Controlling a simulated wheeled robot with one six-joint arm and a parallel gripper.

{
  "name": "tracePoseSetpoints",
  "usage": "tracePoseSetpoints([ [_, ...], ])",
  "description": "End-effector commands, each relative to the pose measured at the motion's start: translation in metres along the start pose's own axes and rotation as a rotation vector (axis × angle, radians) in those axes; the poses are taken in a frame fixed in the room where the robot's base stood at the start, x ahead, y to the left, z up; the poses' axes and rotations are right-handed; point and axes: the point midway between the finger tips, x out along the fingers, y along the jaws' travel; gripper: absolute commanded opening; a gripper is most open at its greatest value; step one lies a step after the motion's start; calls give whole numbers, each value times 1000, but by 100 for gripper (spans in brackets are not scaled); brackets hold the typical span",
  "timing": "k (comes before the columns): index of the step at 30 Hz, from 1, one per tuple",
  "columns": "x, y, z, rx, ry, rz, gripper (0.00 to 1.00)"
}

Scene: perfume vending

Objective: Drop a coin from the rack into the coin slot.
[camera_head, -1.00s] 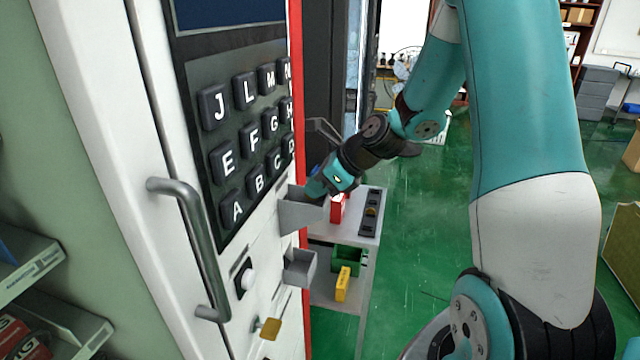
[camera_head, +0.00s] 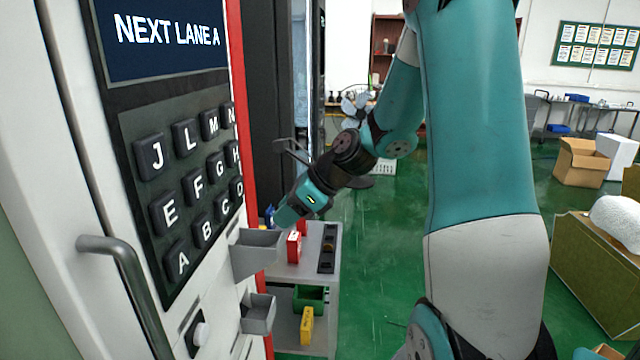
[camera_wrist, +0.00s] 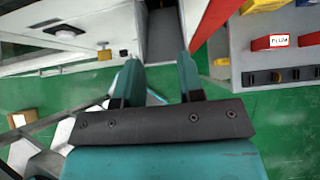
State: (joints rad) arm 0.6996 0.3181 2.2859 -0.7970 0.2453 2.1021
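The coin rack (camera_head: 327,250) is a dark strip on the cart top, with at least one brownish-gold coin (camera_head: 329,243) in it. It also shows at the right of the wrist view (camera_wrist: 296,75). The vending machine (camera_head: 60,130) stands at the left with a lettered keypad. I cannot clearly make out the coin slot. A dark plate with a white round button (camera_head: 199,335) is low on its front. My gripper (camera_wrist: 160,72) is open, with nothing visible between its fingers. In the head view my gripper (camera_head: 285,214) is above the grey tray, left of the rack.
Grey trays (camera_head: 257,252) (camera_head: 258,314) stick out from the machine. A red box (camera_head: 294,246) is on the cart (camera_head: 318,280), a green bin (camera_head: 308,297) and yellow box (camera_head: 307,325) below. A metal handle (camera_head: 125,270) juts out. Green floor (camera_head: 380,250) is clear right of the cart.

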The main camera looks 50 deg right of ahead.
Motion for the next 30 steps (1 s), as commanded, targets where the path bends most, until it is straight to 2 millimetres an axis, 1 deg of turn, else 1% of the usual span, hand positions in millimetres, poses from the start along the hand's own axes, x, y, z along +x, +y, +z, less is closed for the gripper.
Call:
tracePoseSetpoints([
  [1, -15, -2, 0, 1, -1, -9, 35],
  [6, -59, -2, 0, 1, 0, -9, 35],
  [9, -80, -2, 0, 1, -1, -7, 35],
  [13, -100, -1, 0, 3, 0, -5, 35],
  [18, -113, -1, 0, 1, 1, -1, 35],
  [30, -114, 0, 0, 1, 0, 1, 35],
])
